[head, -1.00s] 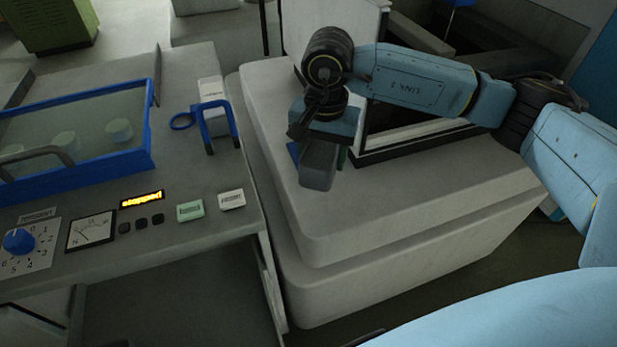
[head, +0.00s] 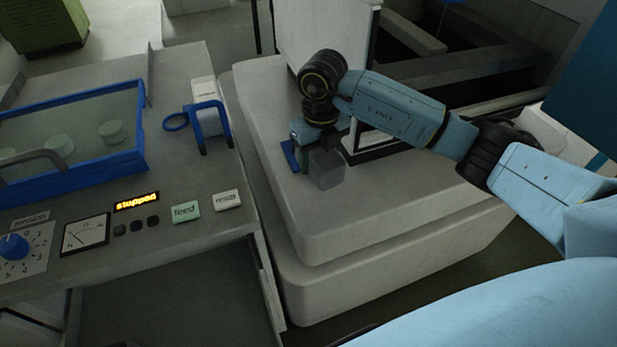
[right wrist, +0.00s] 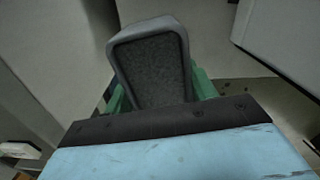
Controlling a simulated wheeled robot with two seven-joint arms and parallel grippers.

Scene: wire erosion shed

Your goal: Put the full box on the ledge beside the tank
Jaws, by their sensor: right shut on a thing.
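The full box (head: 326,168) is a small grey open-topped box, and the right wrist view shows it filled with dark grainy stuff (right wrist: 152,72). My right gripper (head: 308,158) is shut on it, with green fingers on both sides of the box in the right wrist view. The box is over the pale ledge (head: 350,215), close to the front of the tank (head: 325,40), which has a pale wall and dark-edged frame. I cannot tell whether its bottom touches the ledge. My left gripper is out of view.
A blue flat patch or piece (head: 290,155) shows on the ledge left of the box. A grey control bench (head: 150,240) with a blue-framed tray (head: 140,165) and a blue handle (head: 207,122) stands to the left. The front of the ledge is clear.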

